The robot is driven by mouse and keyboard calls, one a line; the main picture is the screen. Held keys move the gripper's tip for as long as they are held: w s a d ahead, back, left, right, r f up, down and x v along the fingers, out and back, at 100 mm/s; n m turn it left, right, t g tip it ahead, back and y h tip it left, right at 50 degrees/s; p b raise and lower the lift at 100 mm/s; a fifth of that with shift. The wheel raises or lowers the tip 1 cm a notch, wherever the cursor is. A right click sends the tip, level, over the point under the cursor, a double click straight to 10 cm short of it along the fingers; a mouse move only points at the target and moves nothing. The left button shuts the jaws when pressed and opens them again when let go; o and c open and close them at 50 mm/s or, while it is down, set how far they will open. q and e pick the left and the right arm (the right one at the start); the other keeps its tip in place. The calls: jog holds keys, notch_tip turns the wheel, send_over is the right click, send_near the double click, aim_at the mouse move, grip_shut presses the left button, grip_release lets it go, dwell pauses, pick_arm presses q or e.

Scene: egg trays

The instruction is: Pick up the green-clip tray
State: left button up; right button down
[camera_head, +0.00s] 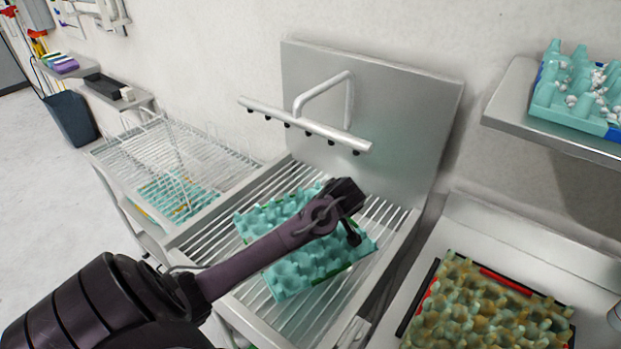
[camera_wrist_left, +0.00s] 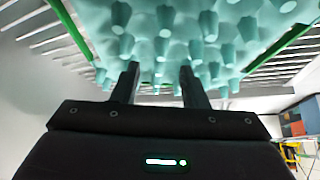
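The green-clip tray (camera_head: 290,281) is a teal egg tray with green strips along its edges. In the head view it lies on the slatted metal rack below a spray bar, partly hidden behind my left arm. My left gripper (camera_head: 352,234) is over the right part of the tray. In the left wrist view the tray (camera_wrist_left: 215,62) fills the top, with rows of knobs and a green strip at either side. The left gripper's two fingers (camera_wrist_left: 158,82) are apart and point toward the knobs, with no tray edge visibly held between them. My right gripper is not seen.
The spray bar (camera_head: 305,125) hangs just behind the tray. A wire rack (camera_head: 180,160) stands at left. A dirty tray with red strips (camera_head: 490,305) lies at lower right. A teal tray with blue strips (camera_head: 575,97) sits on the upper right shelf (camera_head: 510,100).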

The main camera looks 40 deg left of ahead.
pick_arm(q)
jog(key=p+x, duration=0.1)
jog(key=x, duration=0.2)
jog(key=shift+s+a+f+p, duration=0.1)
jog(key=shift+s+a+p, duration=0.15)
jog(key=shift+p, duration=0.15)
jog(key=x, duration=0.3)
jog(key=shift+w+d+f+p, duration=0.15)
jog(key=shift+w+p, duration=0.1)
jog(key=shift+p, duration=0.1)
jog(key=shift+f, duration=0.1)
grip_shut()
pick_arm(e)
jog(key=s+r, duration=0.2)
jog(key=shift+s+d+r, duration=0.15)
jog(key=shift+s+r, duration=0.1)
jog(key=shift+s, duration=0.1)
